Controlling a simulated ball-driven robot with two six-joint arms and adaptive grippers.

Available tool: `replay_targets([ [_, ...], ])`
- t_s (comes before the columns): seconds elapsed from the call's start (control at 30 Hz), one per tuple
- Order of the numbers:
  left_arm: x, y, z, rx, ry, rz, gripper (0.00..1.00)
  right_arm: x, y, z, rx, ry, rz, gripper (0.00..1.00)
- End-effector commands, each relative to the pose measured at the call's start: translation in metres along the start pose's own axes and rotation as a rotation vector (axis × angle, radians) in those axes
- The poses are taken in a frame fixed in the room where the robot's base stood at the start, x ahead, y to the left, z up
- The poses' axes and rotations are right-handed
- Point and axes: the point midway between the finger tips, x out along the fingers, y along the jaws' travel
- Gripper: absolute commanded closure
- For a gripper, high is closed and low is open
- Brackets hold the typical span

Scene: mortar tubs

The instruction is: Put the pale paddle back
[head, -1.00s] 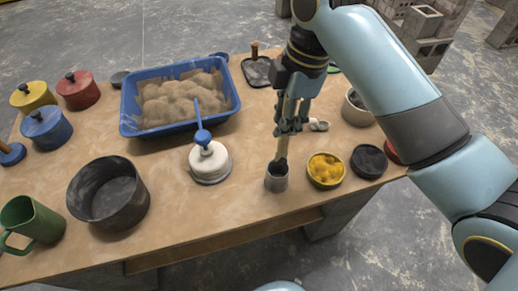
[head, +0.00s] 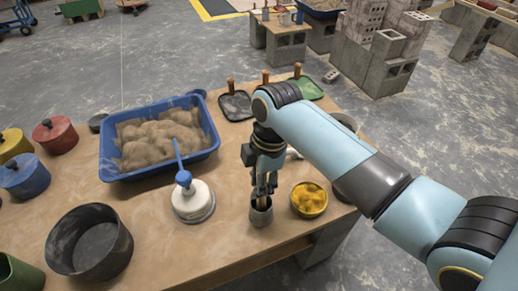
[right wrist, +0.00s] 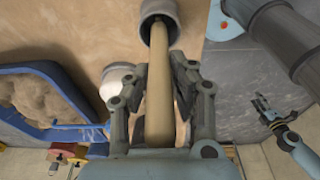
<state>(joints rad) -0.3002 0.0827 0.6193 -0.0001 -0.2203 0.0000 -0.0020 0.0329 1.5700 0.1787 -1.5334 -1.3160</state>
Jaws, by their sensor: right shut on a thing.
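My right gripper (head: 264,190) is shut on the pale paddle, just above a small grey cup (head: 261,215) near the table's front edge. In the right wrist view the paddle's pale wooden shaft (right wrist: 159,90) runs between the two fingers (right wrist: 160,75). Its far end reaches the mouth of the grey cup (right wrist: 160,8); how deep it sits is hidden. My left gripper (right wrist: 272,112) shows small at the right of the right wrist view, away from the table, its jaw state unclear. It is not in the head view.
A blue tub (head: 205,152) of sand lies behind. A dark pot (head: 62,235) stands front left. Bare tabletop lies between.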

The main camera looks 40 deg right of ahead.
Motion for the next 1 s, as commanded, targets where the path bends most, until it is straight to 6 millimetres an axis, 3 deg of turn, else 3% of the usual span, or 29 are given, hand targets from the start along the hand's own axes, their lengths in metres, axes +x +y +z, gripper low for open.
replay_targets([
  [0.13,0.001,0.002,0.0,-0.001,0.0,0.002,0.6,0.003,0.0,0.0,0.0,0.0,0.0,1.0],
  [0.17,0.001,0.003,0.0,-0.001,0.0,0.003,0.6,0.003,0.0,0.0,0.0,0.0,0.0,0.76],
  [0.33,0.0,0.004,0.0,-0.002,0.0,0.005,0.6,0.002,0.0,0.0,0.0,0.0,0.0,0.56],
  [0.67,0.0,0.004,0.0,-0.002,0.001,0.004,0.6,-0.002,0.0,0.0,0.0,0.0,0.0,0.56],
  [0.77,0.004,0.004,0.0,-0.002,0.001,0.004,0.6,-0.015,0.001,0.0,-0.001,0.0,0.003,0.56],
  [1.0,0.01,0.004,0.001,-0.002,0.001,0.004,0.6,-0.069,0.001,0.0,-0.002,0.0,0.005,0.56],
])
